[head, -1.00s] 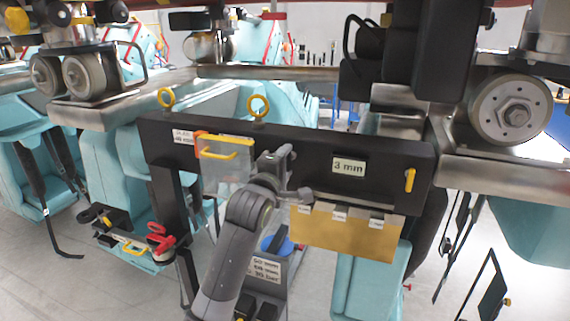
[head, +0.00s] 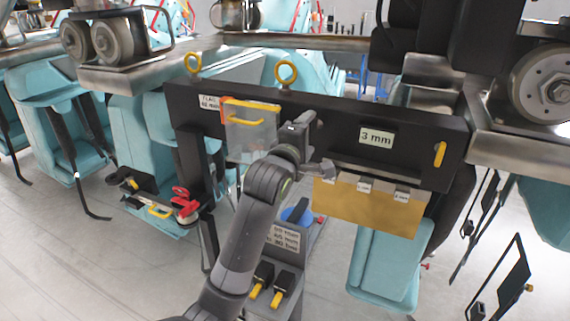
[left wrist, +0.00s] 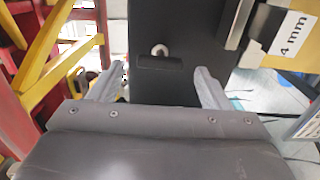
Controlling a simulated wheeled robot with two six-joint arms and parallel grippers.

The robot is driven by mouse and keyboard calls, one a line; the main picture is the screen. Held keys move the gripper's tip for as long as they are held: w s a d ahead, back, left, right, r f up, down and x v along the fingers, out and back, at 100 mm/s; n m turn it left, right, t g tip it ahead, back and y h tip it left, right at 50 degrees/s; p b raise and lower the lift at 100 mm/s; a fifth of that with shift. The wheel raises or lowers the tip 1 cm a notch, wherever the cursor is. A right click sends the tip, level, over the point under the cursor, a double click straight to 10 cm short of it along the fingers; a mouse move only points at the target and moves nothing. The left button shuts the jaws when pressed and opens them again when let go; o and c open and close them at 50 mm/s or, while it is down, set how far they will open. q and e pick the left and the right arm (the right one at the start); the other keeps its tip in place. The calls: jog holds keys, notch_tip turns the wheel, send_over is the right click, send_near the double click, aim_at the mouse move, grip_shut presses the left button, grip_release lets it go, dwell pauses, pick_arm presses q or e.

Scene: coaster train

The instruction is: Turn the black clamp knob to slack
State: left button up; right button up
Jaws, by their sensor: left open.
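I cannot make out the black clamp knob for sure in either view. My left gripper (head: 316,146) is in front of the black beam (head: 338,128) with the "3 mm" label, between the clear yellow-handled flap and that label. In the left wrist view the fingers of my left gripper (left wrist: 159,78) are spread with nothing between them. Beyond them is a black plate (left wrist: 157,92) with a small pale round stud (left wrist: 159,50) above a dark slot. The gripper hides part of the beam in the head view. My right gripper is not in view.
A brass-coloured block (head: 368,210) hangs under the beam, and a clear flap (head: 250,130) is at its left. A grey stand with yellow-tipped levers (head: 265,285) is below. Teal seats (head: 385,268) and steel rail (head: 515,150) surround it. Grey floor is open at lower left.

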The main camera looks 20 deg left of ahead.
pick_arm(q)
jog(key=s+b, duration=0.1)
jog(key=s, duration=1.4)
jog(key=shift+a, duration=0.25)
jog(key=shift+f, duration=0.15)
